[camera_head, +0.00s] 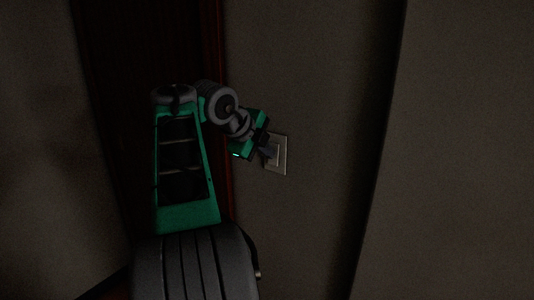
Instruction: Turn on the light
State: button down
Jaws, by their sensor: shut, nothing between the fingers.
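The light switch (283,155) is a pale square plate with a raised inner frame, set on the grey wall right of the dark doorway. My gripper (267,152) is shut and empty, with its fingertips at the left part of the plate. The fingers and the green gripper body hide part of the switch. I cannot tell whether the fingertips touch the rocker or stay just in front of it. The scene is dark.
A dark door or doorway (105,90) with a reddish-brown frame (226,185) stands just left of the switch. The wall (310,80) around the switch is bare. A wall corner or edge (385,130) runs down on the right.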

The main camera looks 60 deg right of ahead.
dwell(0.3)
jog(key=a+f+p+v, duration=0.1)
jog(key=p+v, duration=0.3)
jog(key=v, duration=0.9)
jog(key=shift+a+f, duration=0.2)
jog(key=shift+a, duration=0.1)
jog(key=shift+w, duration=0.15)
jog(key=shift+w+f, duration=0.1)
